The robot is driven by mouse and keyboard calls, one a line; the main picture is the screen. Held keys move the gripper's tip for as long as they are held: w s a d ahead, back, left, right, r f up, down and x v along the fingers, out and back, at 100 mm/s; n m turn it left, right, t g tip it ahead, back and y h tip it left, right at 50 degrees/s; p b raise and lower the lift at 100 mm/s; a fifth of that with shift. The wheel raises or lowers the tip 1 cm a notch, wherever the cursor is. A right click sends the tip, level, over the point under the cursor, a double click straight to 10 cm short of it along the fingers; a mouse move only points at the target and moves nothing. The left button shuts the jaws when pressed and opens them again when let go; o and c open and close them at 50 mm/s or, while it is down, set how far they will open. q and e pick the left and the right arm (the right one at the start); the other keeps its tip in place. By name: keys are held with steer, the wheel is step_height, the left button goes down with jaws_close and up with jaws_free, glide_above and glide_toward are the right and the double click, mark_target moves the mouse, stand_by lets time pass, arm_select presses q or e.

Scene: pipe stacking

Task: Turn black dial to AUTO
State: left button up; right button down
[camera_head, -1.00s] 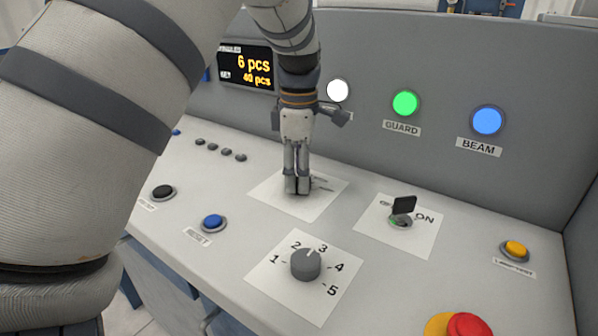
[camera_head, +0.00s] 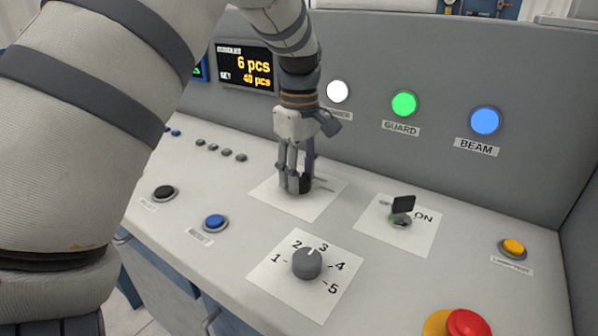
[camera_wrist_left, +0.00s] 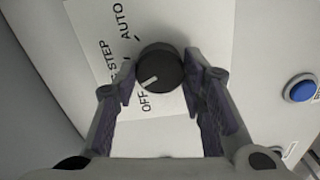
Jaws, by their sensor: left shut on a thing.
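The black dial (camera_wrist_left: 165,64) sits on a white label plate (camera_wrist_left: 205,30) with the words OFF, STEP and AUTO in the left wrist view. Its white pointer mark is on the lower left of its face, on the side of the OFF word. My left gripper (camera_head: 295,183) comes down on the dial from above, with its fingers shut on the dial's two sides. In the left wrist view the fingers (camera_wrist_left: 160,86) flank the dial. In the head view the fingers partly hide the dial (camera_head: 304,186). My right gripper is not in view.
A grey numbered dial (camera_head: 307,264) stands in front of the gripper. A key switch (camera_head: 402,210) marked ON is to its right. Blue (camera_head: 215,222) and black (camera_head: 163,192) buttons are to the left. A red button (camera_head: 468,324) is at the front right. The upright panel with lamps stands behind.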

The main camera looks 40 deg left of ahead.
arm_select(q)
steer(key=m, duration=0.4)
steer(key=shift+m, duration=0.3)
steer(key=m, duration=0.3)
steer(key=shift+m, duration=0.4)
steer(key=m, duration=0.4)
steer(key=shift+m, duration=2.1)
steer(key=o, duration=1.2)
steer(key=shift+c, duration=0.2)
step_height(320, 180, up, 12)
